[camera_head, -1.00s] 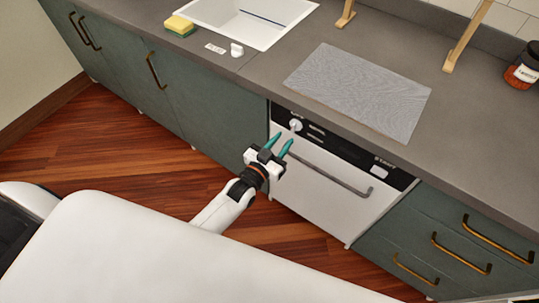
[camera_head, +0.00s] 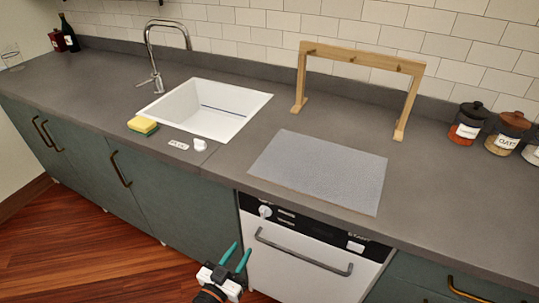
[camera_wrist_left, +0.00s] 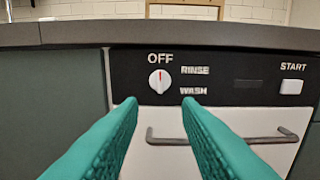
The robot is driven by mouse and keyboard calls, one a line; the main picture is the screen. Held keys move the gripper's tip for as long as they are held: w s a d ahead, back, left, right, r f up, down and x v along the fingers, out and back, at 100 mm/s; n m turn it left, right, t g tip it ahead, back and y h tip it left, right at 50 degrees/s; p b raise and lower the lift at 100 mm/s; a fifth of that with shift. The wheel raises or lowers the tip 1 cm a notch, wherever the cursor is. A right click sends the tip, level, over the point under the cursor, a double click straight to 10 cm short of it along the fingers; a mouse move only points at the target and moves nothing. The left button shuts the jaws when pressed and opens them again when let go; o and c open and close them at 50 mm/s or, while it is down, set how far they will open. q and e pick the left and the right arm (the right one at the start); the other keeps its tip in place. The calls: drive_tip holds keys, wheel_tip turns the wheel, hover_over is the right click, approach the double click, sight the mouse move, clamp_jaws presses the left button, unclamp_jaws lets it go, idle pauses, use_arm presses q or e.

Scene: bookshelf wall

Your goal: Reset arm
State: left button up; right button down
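My left gripper (camera_head: 236,257) shows at the bottom of the head view, in front of the dishwasher's left side. Its two teal fingers are apart with nothing between them. In the left wrist view the fingers (camera_wrist_left: 158,105) point at the white dishwasher (camera_wrist_left: 215,125). The dishwasher's dial (camera_wrist_left: 160,80) points to OFF, and a START button (camera_wrist_left: 292,87) is at its right. The dishwasher door (camera_head: 295,270) is closed, with a grey bar handle (camera_head: 300,252). My right gripper is in neither view.
The grey counter (camera_head: 440,215) runs above the dishwasher. On it are a grey mat (camera_head: 320,170), a wooden rack (camera_head: 360,58), a white sink (camera_head: 205,108), a faucet (camera_head: 152,50), a yellow-green sponge (camera_head: 142,125) and jars (camera_head: 468,122). Wooden floor (camera_head: 100,255) is clear at lower left.

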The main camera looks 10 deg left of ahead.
use_arm(q)
drive_tip(key=s+a+f+g+y, duration=0.15)
drive_tip(key=s+f+g, duration=0.35)
drive_tip(key=f, duration=0.8)
drive_tip(key=s+a+f+g+y, duration=0.1)
drive_tip(key=s+a+f+g, duration=0.15)
drive_tip(key=s+f, duration=0.85)
drive_tip(key=s+a+f+g+y, duration=0.1)
drive_tip(key=s+f+g, duration=0.3)
drive_tip(key=s+f, duration=0.3)
drive_tip(key=s+a+f+g+y, duration=0.1)
drive_tip(key=s+f+g, duration=0.4)
drive_tip(key=s, duration=0.8)
wheel_tip(320, 180, down, 3)
drive_tip(key=shift+s+a+f, duration=0.15)
drive_tip(key=shift+s+a, duration=0.1)
drive_tip(key=shift+a, duration=0.1)
